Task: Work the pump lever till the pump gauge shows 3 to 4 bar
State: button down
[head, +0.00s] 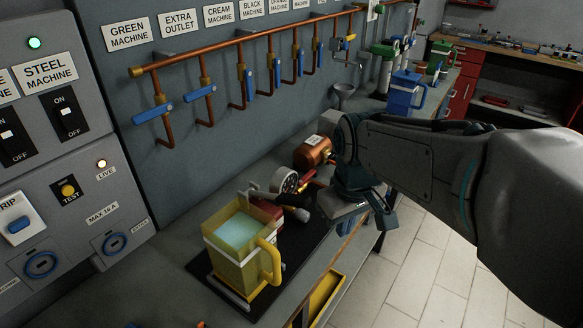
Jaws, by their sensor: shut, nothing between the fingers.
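The pump is on a black mat (300,245) on the bench, with its dark red body (265,208) partly hidden behind a yellow jug of pale liquid (235,262). A round white-faced gauge (286,181) sits just behind it; its face is angled and too small to read. A short dark grip (299,213) shows beside the gauge and looks like the pump lever's end, but I cannot be sure. My gripper (383,216) is to the right of the pump, near the bench's front edge, shut and empty. It appears apart from the lever.
A copper cylinder (313,151) lies behind the gauge, close to my wrist. Blue-handled valves (152,113) hang from a copper pipe on the wall. A switch panel (70,150) stands at left. A blue jug (403,93) stands farther along the bench. Floor at right is clear.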

jog(key=w+a+r+n+g+p, duration=0.1)
jog(key=w+a+r+n+p, duration=0.2)
jog(key=w+a+r+n, duration=0.3)
jog(key=n+g+h+p, duration=0.1)
jog(key=n+p, duration=0.1)
jog(key=p, duration=0.1)
send_near(292, 197)
jog(key=shift+s+d, duration=0.2)
jog(key=shift+w+a+n, duration=0.25)
jog(key=shift+a+n, duration=0.05)
jog(key=shift+n, duration=0.1)
jog(key=shift+f, duration=0.2)
jog(key=f+b, duration=0.6)
jog(key=shift+s+d+f, duration=0.2)
jog(key=shift+d+f, duration=0.15)
jog(key=shift+d, duration=0.05)
